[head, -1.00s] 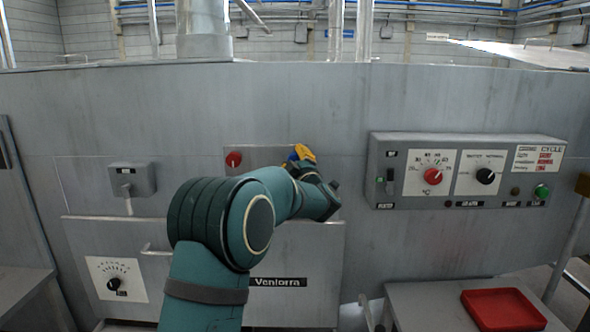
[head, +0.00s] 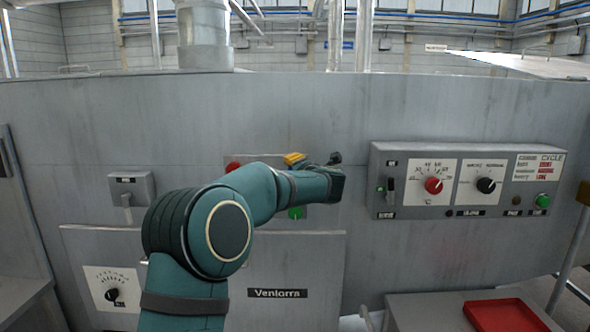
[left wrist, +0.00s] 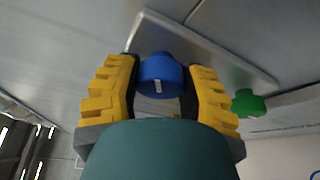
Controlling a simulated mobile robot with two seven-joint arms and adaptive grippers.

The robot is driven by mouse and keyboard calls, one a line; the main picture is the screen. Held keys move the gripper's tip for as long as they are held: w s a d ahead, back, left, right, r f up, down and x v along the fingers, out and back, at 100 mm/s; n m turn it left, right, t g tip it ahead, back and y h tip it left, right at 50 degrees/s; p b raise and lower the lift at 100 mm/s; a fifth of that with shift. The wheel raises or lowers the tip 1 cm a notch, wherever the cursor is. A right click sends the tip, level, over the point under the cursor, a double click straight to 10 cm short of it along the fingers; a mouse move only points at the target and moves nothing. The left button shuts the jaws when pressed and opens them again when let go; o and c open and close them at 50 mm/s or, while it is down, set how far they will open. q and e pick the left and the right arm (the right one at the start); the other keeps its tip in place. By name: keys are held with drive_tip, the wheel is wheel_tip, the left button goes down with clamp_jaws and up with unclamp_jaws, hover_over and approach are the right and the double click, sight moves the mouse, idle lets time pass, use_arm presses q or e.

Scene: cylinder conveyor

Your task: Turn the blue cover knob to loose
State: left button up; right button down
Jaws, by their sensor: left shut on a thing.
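The blue cover knob (left wrist: 160,75) sits on a plate on the grey machine wall, in the left wrist view. It has a small white mark on its face. My left gripper (left wrist: 161,82) has its yellow fingers on either side of the knob and is shut on it. In the head view the yellow fingers of my left gripper (head: 294,159) show in front of the plate, and the arm hides the blue knob there. My right gripper is not in view.
A red knob (head: 233,167) and a green knob (head: 296,213) are on the same plate, close to my gripper and arm. A control box (head: 465,205) with dials stands out from the wall at right. A red tray (head: 506,312) lies at the lower right.

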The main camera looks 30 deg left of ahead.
use_arm(q)
drive_tip(key=n+h+p, duration=0.1)
drive_tip(key=n+h, duration=0.1)
drive_tip(key=n, duration=0.2)
drive_tip(key=shift+a+r, duration=0.1)
drive_tip(key=shift+n+t+h, duration=0.3)
drive_tip(key=shift+n+h, duration=0.9)
drive_tip(key=shift+n, duration=0.4)
drive_tip(key=o, duration=1.2)
drive_tip(key=v, duration=1.2)
